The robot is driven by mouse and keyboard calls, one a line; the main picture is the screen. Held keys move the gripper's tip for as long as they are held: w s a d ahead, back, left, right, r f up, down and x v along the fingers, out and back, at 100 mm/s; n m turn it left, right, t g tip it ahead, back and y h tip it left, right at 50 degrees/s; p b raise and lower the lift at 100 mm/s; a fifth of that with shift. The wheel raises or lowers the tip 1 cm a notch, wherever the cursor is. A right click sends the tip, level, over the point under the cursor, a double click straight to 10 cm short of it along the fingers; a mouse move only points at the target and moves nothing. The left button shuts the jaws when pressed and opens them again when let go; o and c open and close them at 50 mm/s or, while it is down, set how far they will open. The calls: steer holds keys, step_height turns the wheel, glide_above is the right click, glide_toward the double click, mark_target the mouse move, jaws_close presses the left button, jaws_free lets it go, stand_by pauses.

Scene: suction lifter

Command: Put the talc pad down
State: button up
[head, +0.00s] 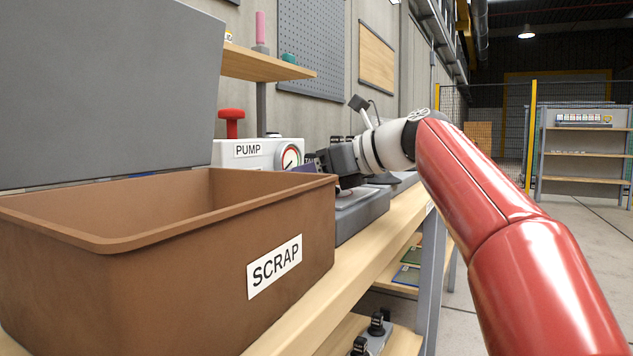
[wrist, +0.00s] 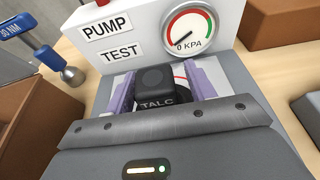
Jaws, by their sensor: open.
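The talc pad (wrist: 155,86), a dark block lettered TALC, sits between my fingers in the wrist view, over a pale plate with red and dark marks. My gripper (wrist: 160,80) is open, its purple fingers on either side of the pad, with a light gap showing at the right. The pad's underside is hidden, so I cannot tell its exact contact with the plate. In the head view my gripper (head: 318,163) is low over the grey base (head: 362,213) behind the scrap bin, and the pad cannot be made out there.
The white PUMP TEST box (head: 243,155) stands directly beyond, its gauge (wrist: 196,32) at 0 KPA. The brown SCRAP bin (head: 290,225) stands close on the near side. A blue-handled tool (wrist: 35,38) is at left in the wrist view. A shelf (head: 265,66) hangs above.

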steer(key=shift+c, duration=0.4)
steer(key=c, duration=1.1)
steer(key=shift+r+p, duration=6.45)
steer(key=shift+r, duration=3.5)
